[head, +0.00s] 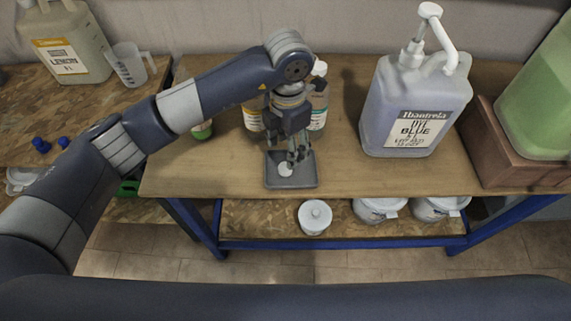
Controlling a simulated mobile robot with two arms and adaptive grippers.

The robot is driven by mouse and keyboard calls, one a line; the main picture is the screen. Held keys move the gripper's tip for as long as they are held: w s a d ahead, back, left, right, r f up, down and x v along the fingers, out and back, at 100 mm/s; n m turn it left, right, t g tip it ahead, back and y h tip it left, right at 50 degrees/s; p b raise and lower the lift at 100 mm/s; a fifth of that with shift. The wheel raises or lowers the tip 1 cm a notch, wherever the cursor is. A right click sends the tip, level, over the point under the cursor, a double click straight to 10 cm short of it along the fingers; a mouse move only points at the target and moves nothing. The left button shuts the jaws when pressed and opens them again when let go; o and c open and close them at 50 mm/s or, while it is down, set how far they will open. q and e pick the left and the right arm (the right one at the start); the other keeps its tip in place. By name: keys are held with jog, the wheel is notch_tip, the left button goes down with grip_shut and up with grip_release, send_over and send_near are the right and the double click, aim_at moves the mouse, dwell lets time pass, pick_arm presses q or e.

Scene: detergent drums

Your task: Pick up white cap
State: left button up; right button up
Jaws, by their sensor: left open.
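A small white round thing, which looks like the white cap (285,170), lies in a small grey tray (303,184) on the workbench. My left gripper (297,161) points down over the tray, open, with its fingers close to the cap. The fingers partly cover the cap, and I cannot tell whether they touch it. Another white cap (320,68) is on top of a bottle (319,105) behind the left gripper. My right gripper is not in view.
A large pump jug (416,105) of blue dye stands right of the tray. A green container (540,105) sits in a brown box (507,158) at the far right. White tubs (315,218) are on the lower shelf. The bench (215,170) is clear left of the tray.

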aim_at(286, 169)
pick_arm(q)
jog(key=shift+f, duration=0.9)
notch_tip(286, 169, down, 5)
jog(key=shift+s+a+r+p, duration=0.1)
jog(key=shift+p, duration=0.9)
jog(key=shift+f, duration=0.3)
jog(key=c, duration=0.7)
jog(key=shift+c, duration=0.2)
